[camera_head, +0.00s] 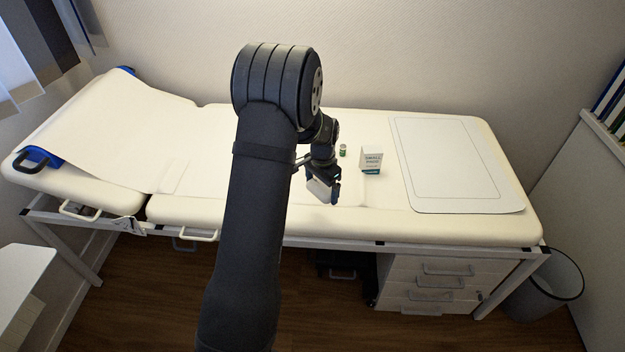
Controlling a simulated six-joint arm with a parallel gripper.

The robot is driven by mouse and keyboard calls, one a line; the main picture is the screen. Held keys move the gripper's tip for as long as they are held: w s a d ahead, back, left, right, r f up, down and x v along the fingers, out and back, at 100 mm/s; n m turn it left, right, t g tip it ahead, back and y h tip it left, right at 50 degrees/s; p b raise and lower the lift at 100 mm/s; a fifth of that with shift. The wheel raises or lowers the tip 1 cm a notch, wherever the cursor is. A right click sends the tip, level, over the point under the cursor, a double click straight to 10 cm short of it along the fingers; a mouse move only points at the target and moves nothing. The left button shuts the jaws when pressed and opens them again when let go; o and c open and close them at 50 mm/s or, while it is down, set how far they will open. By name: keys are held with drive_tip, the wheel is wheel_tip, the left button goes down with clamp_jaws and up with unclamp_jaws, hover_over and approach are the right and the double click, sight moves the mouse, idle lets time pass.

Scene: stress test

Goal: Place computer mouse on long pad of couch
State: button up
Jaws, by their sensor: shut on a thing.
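My gripper (325,190) is shut on a small pale object, the computer mouse (318,188) as far as I can tell. The arm and fingers hide part of it. It is over the front middle part of the couch's long pad (380,218). I cannot tell whether the mouse touches the pad or hangs above it. The long pad is cream and flat, and runs from the couch's middle to its right end. My arm covers part of it.
A small green-and-white bottle (343,151) and a white-and-teal box (371,160) stand on the pad behind and right of my gripper. A white mat (447,160) lies at the right. The raised headrest (110,130) is at the left. A bin (541,284) stands below right.

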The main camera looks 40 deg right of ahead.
hover_over(300, 201)
wheel_tip(300, 201, down, 5)
drive_tip(key=shift+f, duration=2.1)
drive_tip(key=shift+f, duration=0.1)
drive_tip(key=o, duration=0.6)
drive_tip(key=shift+o, duration=0.4)
wheel_tip(300, 201, up, 12)
